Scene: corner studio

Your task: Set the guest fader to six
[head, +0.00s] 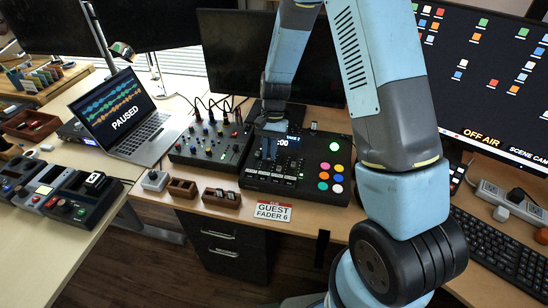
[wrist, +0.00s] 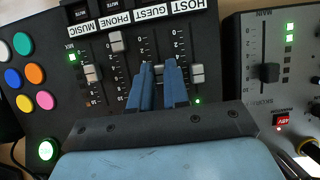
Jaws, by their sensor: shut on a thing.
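The dark fader console (head: 315,146) stands on the desk, with a lit display and several coloured round buttons. My gripper (head: 268,150) reaches down onto its fader area. In the wrist view, the labels read MUSIC, PHONE, GUEST (wrist: 150,13) and HOST. My two blue fingers (wrist: 159,72) are at the guest fader, shut on its cap, which they mostly hide. Its exact scale reading cannot be told. The host fader cap (wrist: 197,74) is just right of the fingers. The phone cap (wrist: 117,42) sits nearer the labels, the music cap (wrist: 92,73) lower. A card (head: 272,211) reads "GUEST FADER 6".
A second mixer (head: 210,143) stands left of the console, with a laptop (head: 124,112) showing PAUSED beyond it. Small wooden holders (head: 221,197) sit at the desk's front edge. A keyboard (head: 500,250) is at the right. Monitors stand behind, one showing OFF AIR (head: 480,135).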

